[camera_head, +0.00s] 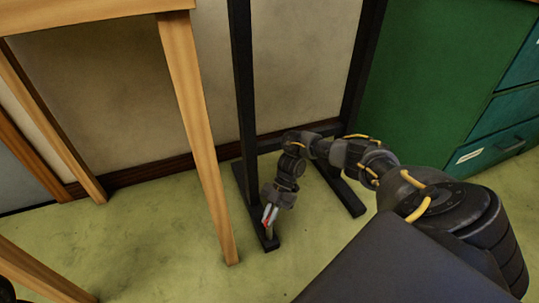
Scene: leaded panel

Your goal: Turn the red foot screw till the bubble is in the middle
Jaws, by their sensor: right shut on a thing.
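My right gripper (269,219) reaches down to the front end of the left foot of a black stand (246,90). Its pale fingers are shut on a small red part, which appears to be the red foot screw (266,213). The fingers hide most of the screw. No bubble or level can be made out in this view. My left gripper is not in view.
A wooden table leg (201,145) stands close to the left of the right gripper. A green cabinet (435,70) with drawers is at the right. The stand's right foot (342,190) lies beneath my right arm. Green floor (165,235) is open in front.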

